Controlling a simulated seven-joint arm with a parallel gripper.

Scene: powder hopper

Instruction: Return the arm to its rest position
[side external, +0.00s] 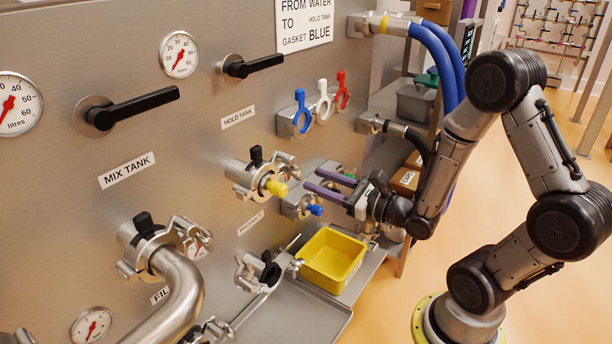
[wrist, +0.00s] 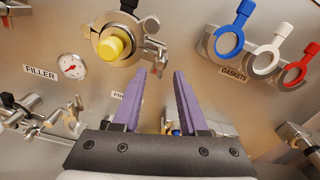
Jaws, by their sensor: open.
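My gripper (side external: 328,188) is in front of the steel panel (side external: 205,140), with its purple fingers pointing at the panel. In the wrist view my gripper (wrist: 160,88) shows its two fingers well apart and nothing between them. In the side view a yellow-plugged clamp fitting (side external: 262,178) is to the left of the fingertips. A blue plug (side external: 315,210) is just below the fingers. I cannot tell from these views whether the fingers touch any fitting.
Blue, white and red gaskets (wrist: 270,60) hang on the panel. A yellow bin (side external: 332,260) stands on the tray below my gripper. Blue hoses (side external: 432,50) and shelves are behind my arm. A curved steel pipe (side external: 180,290) projects at lower left. Open floor lies to the right.

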